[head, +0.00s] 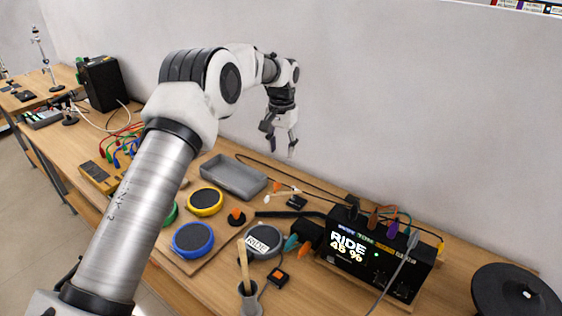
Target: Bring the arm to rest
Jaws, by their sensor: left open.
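My left arm (135,215) comes in from the lower left and reaches over the bench toward the wall. My left gripper (281,146) hangs at its end, fingers pointing down. It is open, with nothing seen between the fingers, and appears above the back of the bench near the grey tray. My right gripper is not in view.
Below are a grey tray (233,166), yellow (205,201), blue (193,240) and grey (266,243) round pads, and a black display box (378,258). A holder with a wooden stick (243,262) stands in front. A black disc (515,295) lies at right.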

